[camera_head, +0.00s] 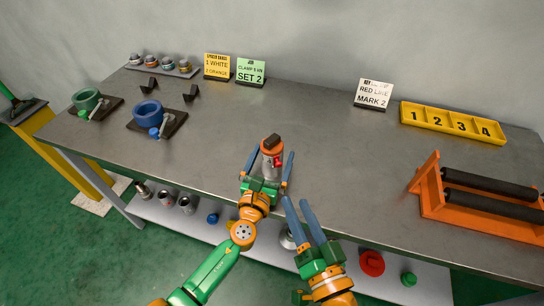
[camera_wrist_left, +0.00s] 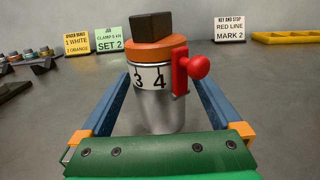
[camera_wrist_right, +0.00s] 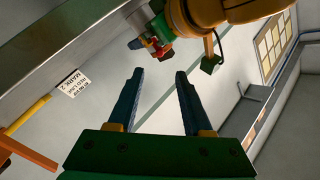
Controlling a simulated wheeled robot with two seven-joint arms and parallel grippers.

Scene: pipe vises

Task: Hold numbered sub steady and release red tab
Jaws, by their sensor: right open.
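The numbered sub (camera_head: 271,160) is a grey cylinder standing upright near the table's front edge. It has an orange collar, a dark square top and a white band showing 3 and 4 in the left wrist view (camera_wrist_left: 158,110). The red tab (camera_wrist_left: 181,75) with its round red knob is on the sub's right side there. My left gripper (camera_head: 274,155) is open, its blue fingers on both sides of the sub with gaps visible. My right gripper (camera_head: 297,200) is open and empty, lower right of the sub at the table's front edge; its fingers also show in the right wrist view (camera_wrist_right: 159,73).
Signs (camera_head: 250,72) (camera_head: 373,94) stand at the back. A yellow numbered tray (camera_head: 452,132) and an orange roller stand (camera_head: 430,190) are at right. Blue (camera_head: 147,113) and green (camera_head: 87,99) ring vises are at left. The middle of the table is clear.

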